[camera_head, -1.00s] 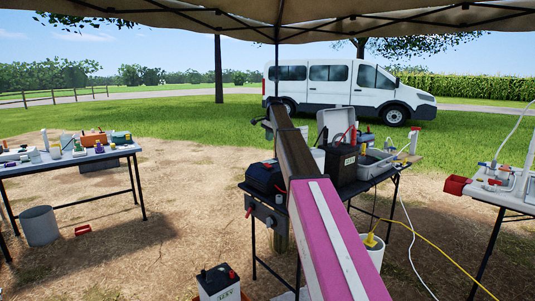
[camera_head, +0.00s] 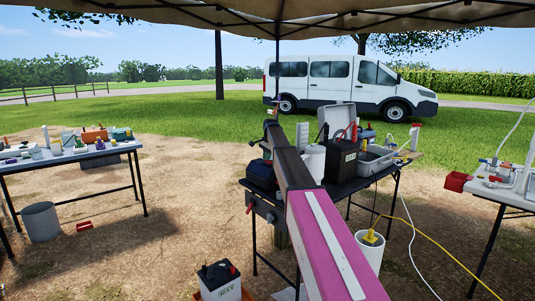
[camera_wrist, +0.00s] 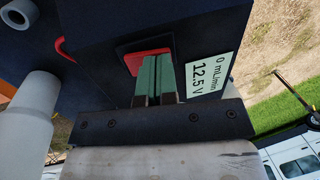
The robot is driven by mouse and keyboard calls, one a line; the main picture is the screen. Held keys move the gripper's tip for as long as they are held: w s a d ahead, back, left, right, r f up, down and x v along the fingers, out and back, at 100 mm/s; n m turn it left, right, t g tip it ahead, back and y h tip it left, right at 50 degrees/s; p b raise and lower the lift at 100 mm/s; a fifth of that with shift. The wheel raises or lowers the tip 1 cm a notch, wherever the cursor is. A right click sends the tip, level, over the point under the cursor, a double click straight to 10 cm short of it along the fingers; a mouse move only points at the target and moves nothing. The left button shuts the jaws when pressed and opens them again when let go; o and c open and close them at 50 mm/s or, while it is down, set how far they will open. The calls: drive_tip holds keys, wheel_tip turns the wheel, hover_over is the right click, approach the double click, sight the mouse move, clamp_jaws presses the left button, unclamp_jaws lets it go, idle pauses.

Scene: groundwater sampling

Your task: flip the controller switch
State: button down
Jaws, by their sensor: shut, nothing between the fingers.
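The controller is a dark box with a white display reading 0 mL/min and 12.5 V (camera_wrist: 208,72) in the wrist view. Its red switch (camera_wrist: 131,60) sits in the box face left of the display. My gripper (camera_wrist: 155,60) has its green fingers together, with nothing between them. The fingertips are in front of the red switch and cover much of it. I cannot tell whether they touch it, or which way the switch is set. In the head view my arm reaches over the middle table, and my fingers cannot be made out.
In the wrist view a grey cylindrical piece (camera_wrist: 32,115) stands close at the left.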

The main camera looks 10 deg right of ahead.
idle(0.3)
drive_tip(key=shift+w+f, duration=0.1)
drive_tip(key=shift+f, duration=0.25)
drive_tip(key=shift+s, duration=0.2)
drive_tip(key=shift+s+d, duration=0.4)
drive_tip(key=shift+s, duration=0.2)
drive_tip(key=shift+w+r, duration=0.1)
